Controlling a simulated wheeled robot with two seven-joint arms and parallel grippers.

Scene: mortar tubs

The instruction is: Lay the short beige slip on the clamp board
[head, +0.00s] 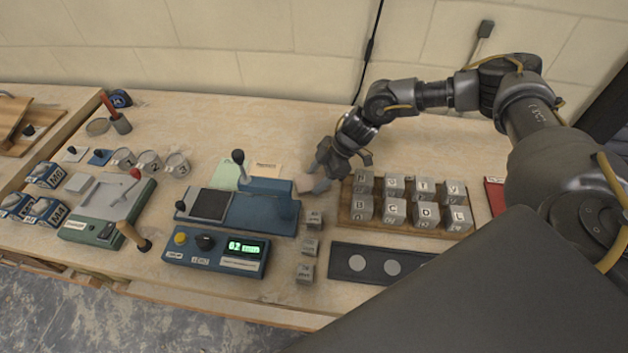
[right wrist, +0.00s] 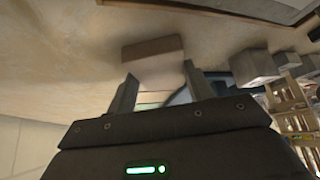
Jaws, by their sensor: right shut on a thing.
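A short beige slip with small print (head: 266,170) lies flat behind the blue fixture, beside a pale green slip (head: 229,175). The blue fixture (head: 262,212) has a dark pad and black levers; I cannot tell for sure that it is the clamp board. My right gripper (head: 312,184) is low at the fixture's right end. My left gripper is not in view.
Grey lettered blocks stand on a wooden tray (head: 392,222) right of my gripper. Several small grey blocks (head: 309,247) line the fixture's right side. A control box with a green display (head: 215,251) stands in front. The table behind the slips is clear.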

